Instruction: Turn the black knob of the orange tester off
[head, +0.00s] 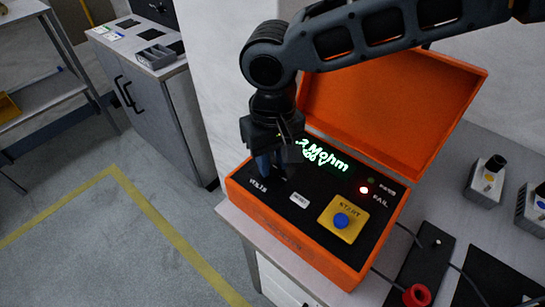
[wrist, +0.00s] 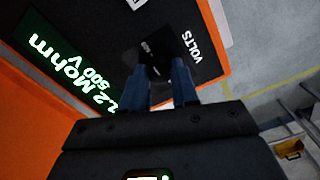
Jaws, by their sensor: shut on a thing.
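The orange tester (head: 290,238) stands on the bench with its lid (head: 395,105) open. Its display (head: 322,156) is lit green, with "Mohm" and a volts figure partly hidden by my arm. A red lamp glows beside FAIL. My gripper (head: 271,168) reaches down at the panel's left side, by the VOLTS label. In the wrist view my blue fingers (wrist: 160,82) are shut on the black knob (wrist: 157,55). The fingers mostly hide the knob in the head view, and I cannot read its pointer.
Cables, a red round part (head: 416,295) and small grey boxes (head: 486,182) lie on the bench to the right. A grey cabinet (head: 150,90) stands behind left. The floor at left is clear.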

